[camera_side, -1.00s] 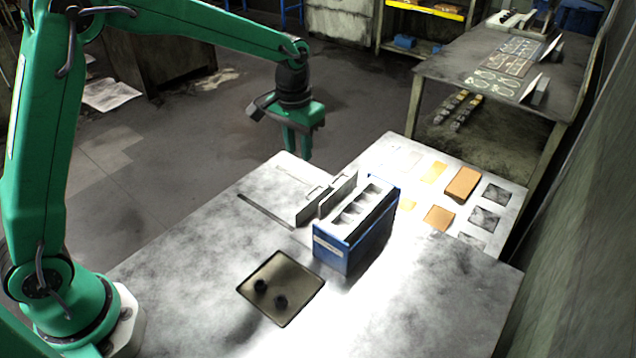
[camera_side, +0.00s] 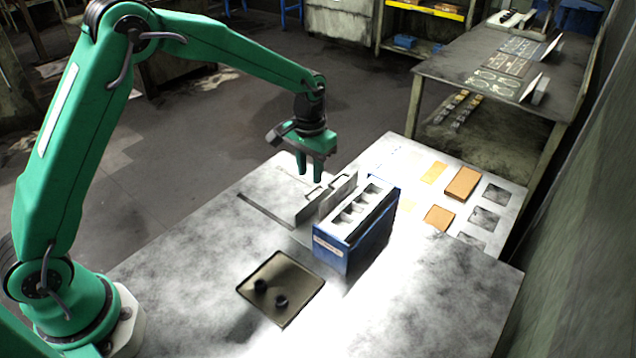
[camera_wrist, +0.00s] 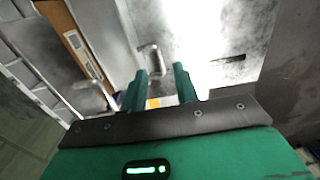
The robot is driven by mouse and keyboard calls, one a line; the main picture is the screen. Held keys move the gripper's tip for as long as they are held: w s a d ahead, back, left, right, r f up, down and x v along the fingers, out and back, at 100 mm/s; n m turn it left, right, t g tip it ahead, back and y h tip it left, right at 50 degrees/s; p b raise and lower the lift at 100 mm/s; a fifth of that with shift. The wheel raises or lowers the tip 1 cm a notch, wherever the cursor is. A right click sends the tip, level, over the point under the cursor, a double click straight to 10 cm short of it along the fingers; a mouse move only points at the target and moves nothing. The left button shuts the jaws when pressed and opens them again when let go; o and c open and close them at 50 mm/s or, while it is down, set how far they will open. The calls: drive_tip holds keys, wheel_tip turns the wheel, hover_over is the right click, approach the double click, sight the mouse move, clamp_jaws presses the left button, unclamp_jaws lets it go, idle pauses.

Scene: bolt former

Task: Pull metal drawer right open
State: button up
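A blue box (camera_side: 345,255) with a grey slotted top stands on the table. Two grey metal drawer fronts with handles stand at its left side: a nearer one (camera_side: 308,211) and a farther one (camera_side: 341,193). I cannot tell from the pictures which is the right drawer. My gripper (camera_side: 310,179) is open and empty, pointing down just behind and above the drawer fronts, apart from them. In the wrist view, my gripper's fingers (camera_wrist: 160,85) are spread, with one handle (camera_wrist: 150,57) just beyond them and another handle (camera_wrist: 91,90) to the left.
A dark tray (camera_side: 290,300) with two black round pieces lies in front of the box. Orange blocks (camera_side: 462,184) and flat squares lie behind it to the right. A narrow slot (camera_side: 265,211) cuts the table left of the drawers. The table's left part is clear.

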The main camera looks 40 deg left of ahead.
sight(310, 191)
drive_tip(key=shift+f, duration=2.35)
clamp_jaws()
